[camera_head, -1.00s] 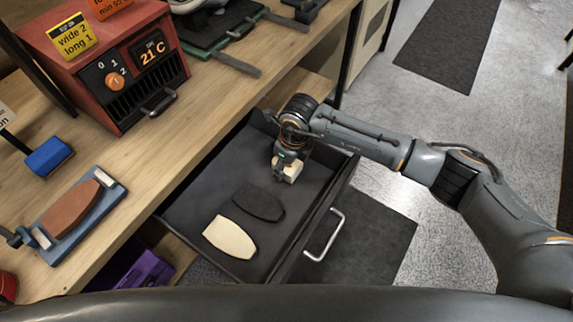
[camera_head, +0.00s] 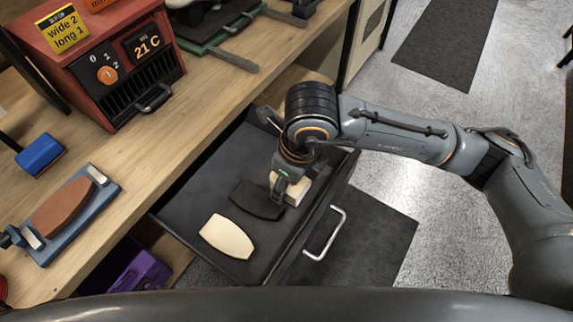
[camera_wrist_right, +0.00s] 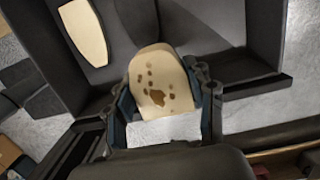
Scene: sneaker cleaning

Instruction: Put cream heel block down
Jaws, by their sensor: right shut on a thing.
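My right gripper (camera_head: 284,195) is shut on the cream heel block (camera_head: 298,188) and holds it over the right side of the open dark drawer (camera_head: 192,197). In the right wrist view the block (camera_wrist_right: 160,85) sits between the two fingers of the gripper (camera_wrist_right: 165,105); its cream face has several brown spots. I cannot tell whether the block touches the drawer floor. A cream sole-shaped piece (camera_head: 227,237) and a black one (camera_head: 256,200) lie flat in the drawer, left of the block. My left gripper is not in view.
The drawer's metal handle (camera_head: 326,234) faces the grey floor. On the wooden bench are a red heater box (camera_head: 110,62), a blue block (camera_head: 40,154) and a blue fixture holding a brown sole (camera_head: 62,208). A purple box (camera_head: 142,272) sits below the bench.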

